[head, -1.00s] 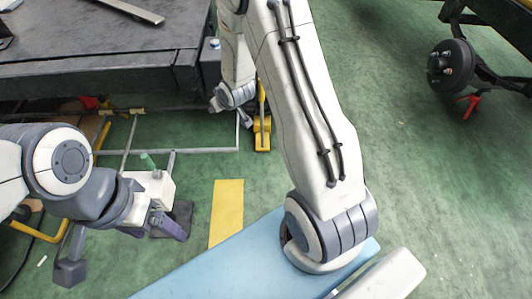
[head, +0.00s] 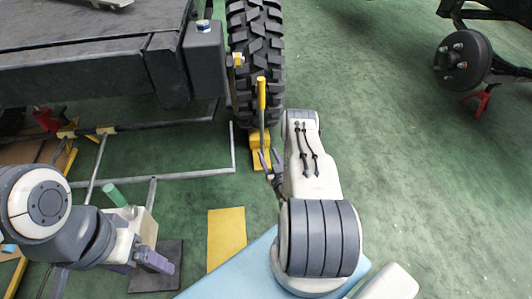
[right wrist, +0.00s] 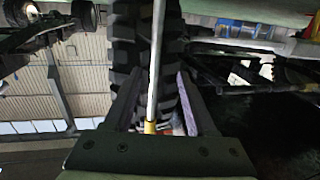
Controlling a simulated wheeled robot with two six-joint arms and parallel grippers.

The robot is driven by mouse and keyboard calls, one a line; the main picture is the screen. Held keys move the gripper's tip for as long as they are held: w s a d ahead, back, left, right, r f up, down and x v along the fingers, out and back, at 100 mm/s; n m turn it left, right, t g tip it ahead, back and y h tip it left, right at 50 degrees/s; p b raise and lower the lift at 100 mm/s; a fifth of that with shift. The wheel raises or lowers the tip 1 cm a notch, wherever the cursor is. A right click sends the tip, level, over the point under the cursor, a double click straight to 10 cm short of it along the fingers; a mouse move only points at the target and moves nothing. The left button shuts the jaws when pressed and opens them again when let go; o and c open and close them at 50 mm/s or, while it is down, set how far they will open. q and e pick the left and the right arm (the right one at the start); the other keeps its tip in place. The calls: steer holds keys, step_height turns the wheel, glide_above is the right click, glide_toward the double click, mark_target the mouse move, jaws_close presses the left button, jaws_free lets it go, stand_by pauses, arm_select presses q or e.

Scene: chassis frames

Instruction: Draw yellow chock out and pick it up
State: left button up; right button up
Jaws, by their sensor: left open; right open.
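The yellow chock (head: 260,148) sits on the green floor against the bottom of a big black tyre (head: 254,60). Its upright yellow handle (head: 261,97) rises in front of the tread. My right gripper (head: 268,160) is open beside the chock, at its near right side, partly hidden by my arm. In the right wrist view its two fingers (right wrist: 157,95) are spread, and a pale rod (right wrist: 156,60) with a yellow end appears between them, in front of the tyre. I cannot tell whether they touch it. My left gripper (head: 152,262) is open and empty at the lower left.
A dark vehicle frame (head: 80,72) fills the upper left. Grey floor bars (head: 190,175) lie left of the chock. A yellow floor patch (head: 226,238) and a blue surface (head: 235,268) lie nearer. A hub on a red stand (head: 484,102) is at right. Green floor between is clear.

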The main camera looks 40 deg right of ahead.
mark_target(263, 139)
steer(key=b+x, duration=0.1)
steer(key=x, duration=0.2)
steer(key=b+x, duration=0.2)
steer(key=x, duration=0.1)
steer(key=b+x, duration=0.2)
steer(key=x, duration=0.1)
steer(key=shift+d, duration=0.45)
steer(key=shift+w+d, duration=0.15)
steer(key=shift+w, duration=0.35)
steer(key=shift+r, duration=0.1)
jaws_close()
steer(key=shift+s, duration=0.15)
stand_by(0.3)
